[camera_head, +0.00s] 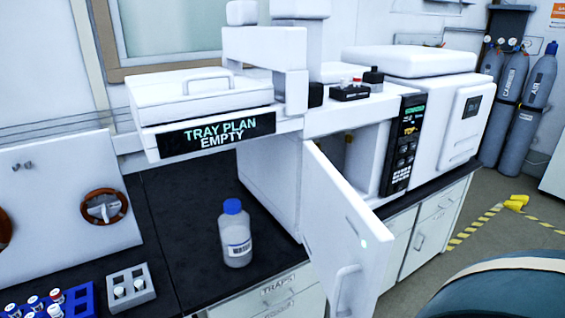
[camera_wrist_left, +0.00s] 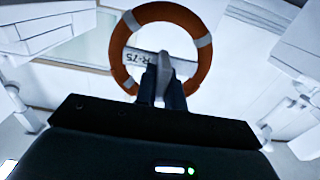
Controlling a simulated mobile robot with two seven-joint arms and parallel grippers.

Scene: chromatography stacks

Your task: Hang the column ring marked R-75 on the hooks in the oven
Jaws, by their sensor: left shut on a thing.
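The R-75 ring (camera_wrist_left: 205,62) is an orange-brown hoop with grey bands and a label across it. It shows in the left wrist view, face-on to the camera. My left gripper (camera_wrist_left: 163,82) is shut on its label piece and holds it up in front of me. Neither gripper shows in the head view. The oven (camera_head: 369,158) is in the middle of the head view with its white door (camera_head: 343,222) swung open towards me. The door covers much of the opening, and I cannot make out the hooks.
A blue-capped bottle (camera_head: 236,240) stands on the black bench (camera_head: 180,220) left of the door. A grey vial rack (camera_head: 140,276) and blue rack (camera_head: 80,298) sit front left.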

